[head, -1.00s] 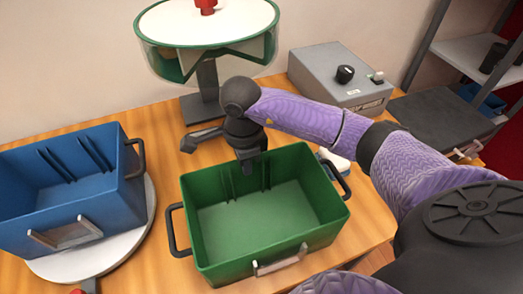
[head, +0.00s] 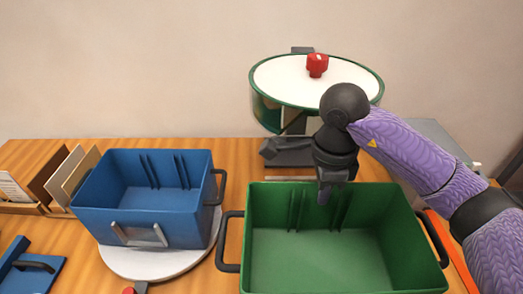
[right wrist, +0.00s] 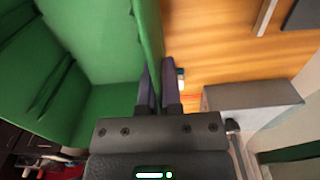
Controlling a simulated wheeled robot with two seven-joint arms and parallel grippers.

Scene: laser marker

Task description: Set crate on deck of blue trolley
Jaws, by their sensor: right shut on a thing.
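A green open crate (head: 330,262) with black side handles is in the lower right of the head view, upright and seemingly empty. My right gripper (head: 325,190) is shut on its far wall, with fingers pointing down over the rim. In the right wrist view the fingers (right wrist: 160,95) pinch the edge of the green crate wall (right wrist: 100,45). The crate appears raised above the table. My left gripper is out of view. I cannot see a blue trolley.
A blue crate (head: 145,205) stands on a white round turntable (head: 160,262) to the left on the wooden table (head: 235,155). A round green-rimmed device (head: 300,82) with a red knob (head: 317,65) stands behind. Upright panels (head: 72,170) stand at far left.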

